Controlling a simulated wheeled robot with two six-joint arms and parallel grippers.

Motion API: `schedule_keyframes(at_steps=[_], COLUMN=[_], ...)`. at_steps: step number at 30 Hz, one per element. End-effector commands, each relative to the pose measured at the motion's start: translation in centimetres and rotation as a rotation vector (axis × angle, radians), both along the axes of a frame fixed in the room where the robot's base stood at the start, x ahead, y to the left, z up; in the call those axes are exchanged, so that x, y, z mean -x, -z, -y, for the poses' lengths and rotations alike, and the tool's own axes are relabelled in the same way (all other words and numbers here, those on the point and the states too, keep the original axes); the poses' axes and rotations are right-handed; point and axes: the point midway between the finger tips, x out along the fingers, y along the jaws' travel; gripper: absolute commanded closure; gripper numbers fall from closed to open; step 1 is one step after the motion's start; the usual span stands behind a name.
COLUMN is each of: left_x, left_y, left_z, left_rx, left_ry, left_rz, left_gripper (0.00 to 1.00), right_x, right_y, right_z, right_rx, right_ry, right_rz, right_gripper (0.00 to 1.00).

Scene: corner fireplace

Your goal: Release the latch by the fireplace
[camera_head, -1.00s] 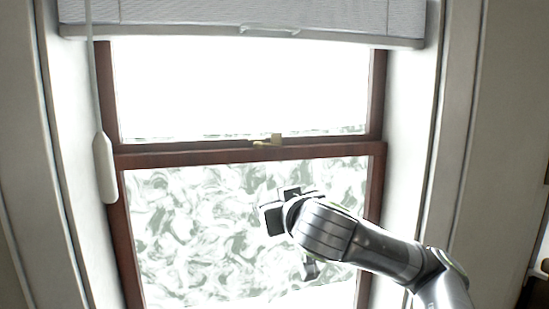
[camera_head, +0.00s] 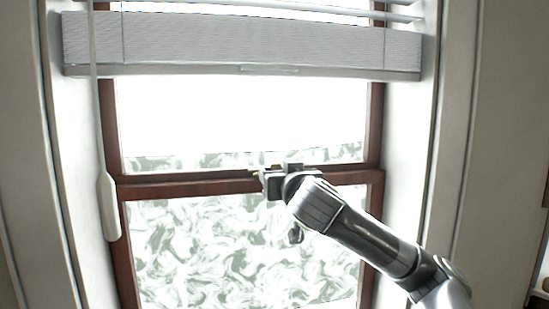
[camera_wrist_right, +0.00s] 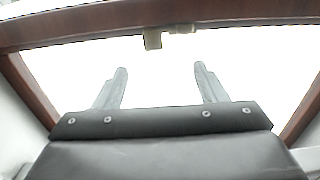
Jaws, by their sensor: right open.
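The brass-coloured latch (camera_head: 258,172) sits on the middle rail of the brown window frame. In the head view it is mostly hidden behind my right gripper (camera_head: 268,181), which is at the rail. In the right wrist view the latch (camera_wrist_right: 166,35) shows on the frame's rail at the top, beyond the fingertips. My right gripper (camera_wrist_right: 161,78) is open and empty there, its two grey fingers apart and pointing toward the rail, with a gap to the latch. My left gripper is not in view.
The brown middle rail (camera_head: 190,189) crosses the window between two bright panes. A grey blind (camera_head: 240,45) hangs above. A white pull (camera_head: 108,205) hangs on a cord at the left. Pale walls close in on both sides.

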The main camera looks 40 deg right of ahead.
Motion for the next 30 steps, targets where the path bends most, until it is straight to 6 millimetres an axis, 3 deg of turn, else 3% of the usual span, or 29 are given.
schedule_keyframes(at_steps=[1,9,15,24,30], left_x=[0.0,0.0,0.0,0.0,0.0], left_y=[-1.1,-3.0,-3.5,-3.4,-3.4], left_z=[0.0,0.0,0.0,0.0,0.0], left_rx=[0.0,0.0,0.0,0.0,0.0], left_ry=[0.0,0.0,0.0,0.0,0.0], left_rz=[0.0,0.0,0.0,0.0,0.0], left_gripper=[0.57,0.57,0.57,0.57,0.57], right_x=[-1.0,-4.8,-5.9,-6.1,-6.1], right_y=[-0.3,-0.2,0.0,0.1,0.1], right_z=[0.6,2.6,3.3,3.3,3.3], right_rx=[-0.007,-0.004,0.0,0.002,0.002], right_ry=[0.001,0.001,0.0,0.0,0.0], right_rz=[-0.005,-0.003,-0.001,-0.001,-0.001], right_gripper=[0.35,0.35,0.35,0.35,0.59])
